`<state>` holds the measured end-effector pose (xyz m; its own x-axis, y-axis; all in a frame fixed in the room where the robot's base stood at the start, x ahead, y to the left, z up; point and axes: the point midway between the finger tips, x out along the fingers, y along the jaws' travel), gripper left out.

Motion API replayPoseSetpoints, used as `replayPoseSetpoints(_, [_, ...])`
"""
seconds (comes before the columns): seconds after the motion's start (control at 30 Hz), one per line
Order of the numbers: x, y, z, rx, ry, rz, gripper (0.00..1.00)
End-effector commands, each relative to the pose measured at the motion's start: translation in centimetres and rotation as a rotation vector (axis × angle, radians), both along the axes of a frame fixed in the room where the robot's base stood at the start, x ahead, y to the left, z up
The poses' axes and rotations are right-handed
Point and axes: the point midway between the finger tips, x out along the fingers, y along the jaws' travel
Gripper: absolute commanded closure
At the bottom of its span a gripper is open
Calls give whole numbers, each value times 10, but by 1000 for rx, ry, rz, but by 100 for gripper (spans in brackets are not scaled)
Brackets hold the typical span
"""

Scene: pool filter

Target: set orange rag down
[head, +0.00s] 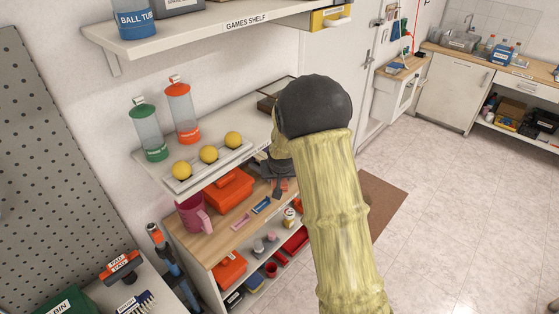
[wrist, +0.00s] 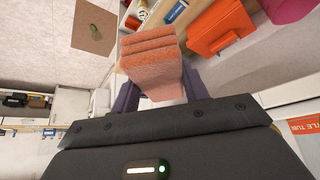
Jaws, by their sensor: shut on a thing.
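The orange rag (wrist: 152,58), folded in thick layers, is in the wrist view at the tips of my gripper (wrist: 158,88). My gripper is shut on it, with a dark purple finger on either side. The rag's lower end is between the fingers. In the head view my arm hides most of my gripper, which shows as a dark shape in front of the wooden counter (head: 207,243). Only a small orange-red patch, seemingly the rag, shows below it.
An orange toolbox (head: 230,190) and a pink jug (head: 194,214) stand on the wooden counter, with small blue and pink items nearby. Above is a shelf with yellow balls (head: 208,154) and two clear canisters. A brown mat (head: 382,205) lies on the floor.

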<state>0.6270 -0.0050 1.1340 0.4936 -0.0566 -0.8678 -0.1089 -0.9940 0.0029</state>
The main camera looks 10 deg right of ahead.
Motion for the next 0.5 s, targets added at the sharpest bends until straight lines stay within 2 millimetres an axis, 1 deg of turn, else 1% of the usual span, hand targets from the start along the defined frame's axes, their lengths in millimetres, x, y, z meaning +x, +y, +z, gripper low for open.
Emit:
replayPoseSetpoints(0.03, [-5, 0, -18, 0, 7, 6, 77])
replayPoseSetpoints(0.07, [-9, 1, -27, 0, 8, 10, 77])
replayPoseSetpoints(0.17, [-22, 2, -63, -1, 10, 26, 77])
replayPoseSetpoints(0.2, [-30, 2, -80, -1, 13, 34, 77])
replayPoseSetpoints(0.27, [-44, 3, -107, -1, 14, 46, 77])
replayPoseSetpoints(0.3, [-55, 4, -125, 0, 16, 55, 77])
replayPoseSetpoints(0.37, [-73, 4, -150, 1, 17, 68, 77])
replayPoseSetpoints(0.4, [-84, 5, -165, 1, 16, 76, 77])
replayPoseSetpoints(0.5, [-111, 5, -193, 2, 12, 94, 77])
